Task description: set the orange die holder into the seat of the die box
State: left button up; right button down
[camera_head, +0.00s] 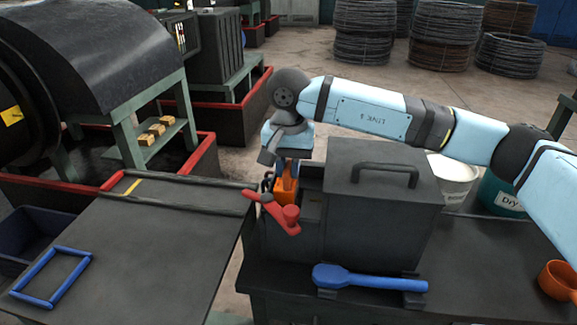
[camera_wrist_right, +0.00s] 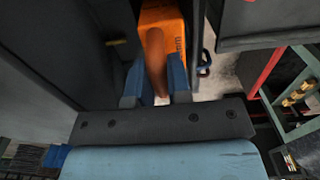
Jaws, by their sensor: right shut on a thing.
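My right gripper (camera_head: 287,168) points down at the left end of the dark grey die box (camera_head: 372,229) and is shut on the orange die holder (camera_head: 287,189). In the right wrist view the holder (camera_wrist_right: 161,24) extends beyond the two blue fingers (camera_wrist_right: 156,82), with its narrow stem between them. The die box has a lid with a dark handle on its right part. The holder is at the box's lower left section, partly behind a red lever. The seat is hidden, and I cannot tell whether the holder touches it. My left gripper is not in view.
The red lever (camera_head: 274,209) stands close in front of the holder. A blue scoop (camera_head: 365,280) lies before the box. An orange cup (camera_head: 560,280) is at the right edge. A dark table (camera_head: 140,255) at left bears a blue frame (camera_head: 50,278) and has clear room.

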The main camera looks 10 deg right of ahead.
jog(key=shift+f, duration=0.3)
jog(key=c, duration=1)
grip_release()
jog(key=o, duration=0.5)
jog(key=shift+f, duration=0.15)
jog(key=shift+r, duration=0.2)
jog(key=shift+r+p, duration=0.5)
jog(key=shift+r, duration=1.55)
jog(key=shift+r+p, duration=0.8)
jog(key=shift+r, duration=1.6)
